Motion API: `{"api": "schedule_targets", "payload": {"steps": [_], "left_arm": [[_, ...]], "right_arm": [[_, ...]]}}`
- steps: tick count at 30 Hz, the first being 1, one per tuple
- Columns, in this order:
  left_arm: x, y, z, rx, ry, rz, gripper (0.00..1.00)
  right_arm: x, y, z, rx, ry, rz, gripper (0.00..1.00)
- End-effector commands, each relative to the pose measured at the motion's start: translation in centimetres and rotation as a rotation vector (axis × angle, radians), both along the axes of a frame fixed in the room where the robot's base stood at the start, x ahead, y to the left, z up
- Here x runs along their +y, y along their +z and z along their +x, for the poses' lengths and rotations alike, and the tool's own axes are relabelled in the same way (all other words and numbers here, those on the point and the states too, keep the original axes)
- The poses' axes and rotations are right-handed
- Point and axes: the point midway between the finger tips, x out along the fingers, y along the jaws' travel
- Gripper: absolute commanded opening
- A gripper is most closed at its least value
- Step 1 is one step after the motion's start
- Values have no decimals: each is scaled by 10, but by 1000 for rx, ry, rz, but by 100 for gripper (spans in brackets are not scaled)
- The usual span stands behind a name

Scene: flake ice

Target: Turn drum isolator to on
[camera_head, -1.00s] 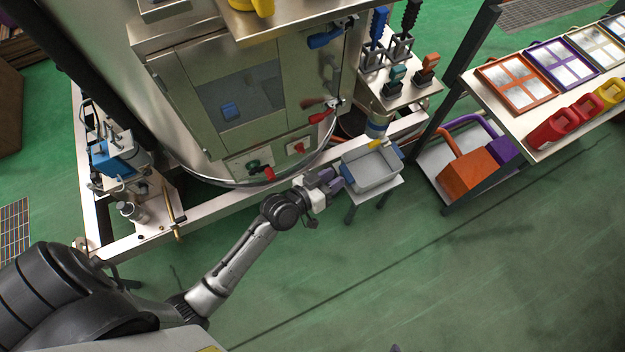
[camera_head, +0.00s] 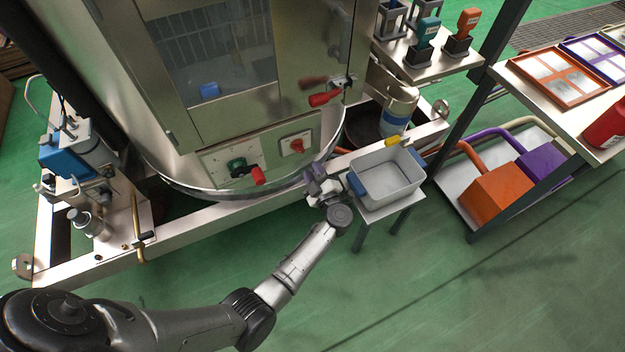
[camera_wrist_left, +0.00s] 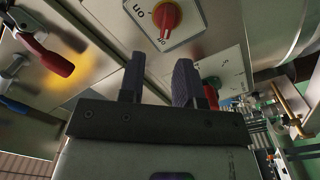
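The drum isolator (camera_head: 297,146) is a red rotary knob on a pale square plate, low on the front of the steel drum housing. My left gripper (camera_head: 317,182) is just below and right of the plate in the head view, apart from the knob. In the wrist view its two dark fingers (camera_wrist_left: 160,68) are spread with nothing between them. My right gripper is not in view.
A neighbouring panel carries a green-and-red handle switch (camera_head: 246,170). A red lever (camera_head: 325,98) sits above right of the isolator. A grey bin (camera_head: 388,180) on a small stand is close to the right of my left gripper. A steel frame rail (camera_head: 200,232) runs below.

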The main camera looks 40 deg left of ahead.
Motion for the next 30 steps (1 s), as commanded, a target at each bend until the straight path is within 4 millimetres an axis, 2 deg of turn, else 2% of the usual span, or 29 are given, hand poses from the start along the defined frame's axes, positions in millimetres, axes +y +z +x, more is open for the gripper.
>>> {"api": "schedule_targets", "payload": {"steps": [4, 30], "left_arm": [[3, -9, 0, 10, 31, -11, 31], [58, -10, 30, 8, 32, -11, 31]], "right_arm": [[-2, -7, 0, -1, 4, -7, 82], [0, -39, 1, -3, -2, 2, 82]]}}
